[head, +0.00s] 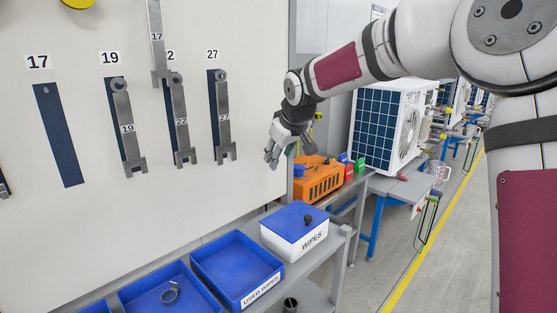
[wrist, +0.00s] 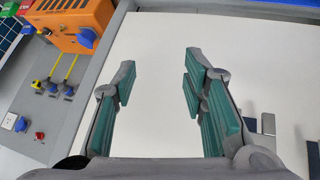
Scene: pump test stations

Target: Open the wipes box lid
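The wipes box (head: 297,243) is white with a blue lid (head: 290,221) and a "WIPES" label on its front. It stands on the grey shelf at the lower middle of the head view. The lid lies shut on the box, with a small dark knob (head: 308,219) on top. My gripper (head: 288,153) is in the air above and behind the box, in front of the white board, apart from the lid. In the wrist view my gripper (wrist: 160,72) is open, with nothing between its teal-padded fingers. The wipes box does not show there.
A blue "USED WIPES" tray (head: 237,268) stands left of the box, and another blue tray (head: 172,292) holds a ring. An orange unit (head: 318,180) stands behind the box. Numbered tools hang on the white board (head: 250,120). The air above the lid is clear.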

